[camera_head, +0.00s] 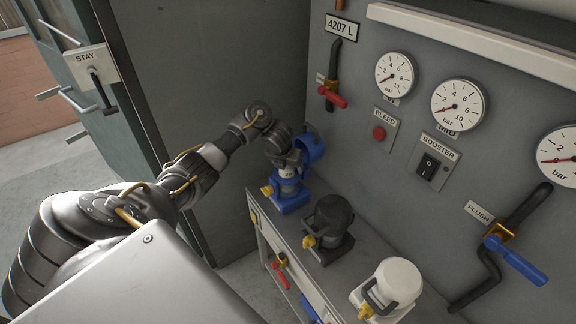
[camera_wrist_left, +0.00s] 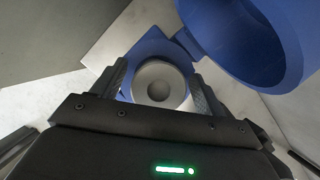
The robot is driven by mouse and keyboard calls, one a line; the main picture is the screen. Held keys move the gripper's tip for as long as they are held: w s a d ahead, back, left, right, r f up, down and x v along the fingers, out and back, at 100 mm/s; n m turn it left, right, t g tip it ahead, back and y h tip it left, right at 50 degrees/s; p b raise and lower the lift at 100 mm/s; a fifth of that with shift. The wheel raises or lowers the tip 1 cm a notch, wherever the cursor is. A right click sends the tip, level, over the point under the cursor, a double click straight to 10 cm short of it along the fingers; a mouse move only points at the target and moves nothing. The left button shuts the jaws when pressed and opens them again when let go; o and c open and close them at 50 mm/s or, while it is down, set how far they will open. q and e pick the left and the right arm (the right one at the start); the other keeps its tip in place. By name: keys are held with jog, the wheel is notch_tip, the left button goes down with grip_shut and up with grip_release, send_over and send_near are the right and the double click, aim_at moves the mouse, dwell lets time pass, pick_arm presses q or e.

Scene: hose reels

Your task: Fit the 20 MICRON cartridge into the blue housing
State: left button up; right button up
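The blue housing (camera_head: 289,195) stands at the far left end of the grey bench, with its blue cap (camera_head: 312,148) swung open to the right. The cap also shows in the left wrist view (camera_wrist_left: 245,45). My left gripper (camera_head: 290,163) points down over the housing. In the left wrist view a pale round cartridge end (camera_wrist_left: 158,84) lies between the two fingers (camera_wrist_left: 160,88), with blue housing around and beyond it. I cannot tell whether the fingers touch the cartridge. Its label is not readable, and its lower part is hidden. My right gripper is not in view.
A black housing (camera_head: 331,217) and a white housing (camera_head: 397,283) stand along the bench, both with caps on. The grey wall panel behind carries gauges (camera_head: 458,104), a booster switch (camera_head: 429,166) and a blue-handled flush valve (camera_head: 515,260). A door with a STAY plate (camera_head: 86,62) is at left.

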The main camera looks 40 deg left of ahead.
pick_arm(q)
jog(key=shift+r, duration=0.1)
jog(key=p+v, duration=0.8)
jog(key=v, duration=0.3)
jog(key=shift+s+r, duration=0.25)
jog(key=shift+r, duration=0.1)
jog(key=shift+d, duration=0.15)
